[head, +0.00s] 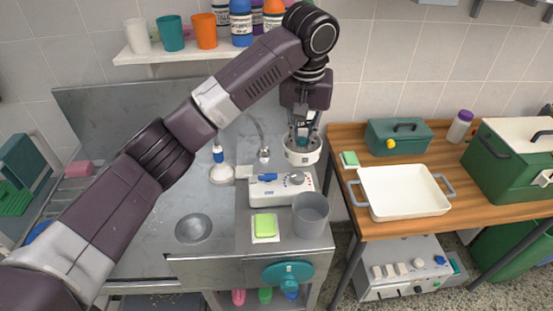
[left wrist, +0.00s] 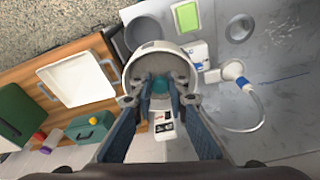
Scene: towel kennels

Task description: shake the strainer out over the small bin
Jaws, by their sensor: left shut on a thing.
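My left gripper (head: 302,138) points down at the back of the steel counter. Its fingers reach into a round white cup-like housing (head: 302,157) and are shut on a teal part, which I take to be the strainer (left wrist: 161,86). The fingers hide much of it, and I cannot tell whether it is clear of the housing's floor. The small bin (head: 311,216), grey and round, stands upright at the counter's front right, nearer than the gripper. It also shows in the left wrist view (left wrist: 143,32). My right gripper is not in view.
A white device (head: 275,191) stands between the housing and bin. A green sponge (head: 265,224) lies left of the bin. A shower head (head: 221,173) stands left. A white tray (head: 405,192) and green box (head: 398,137) are on the wooden table. Bottles and cups fill the shelf (head: 180,54).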

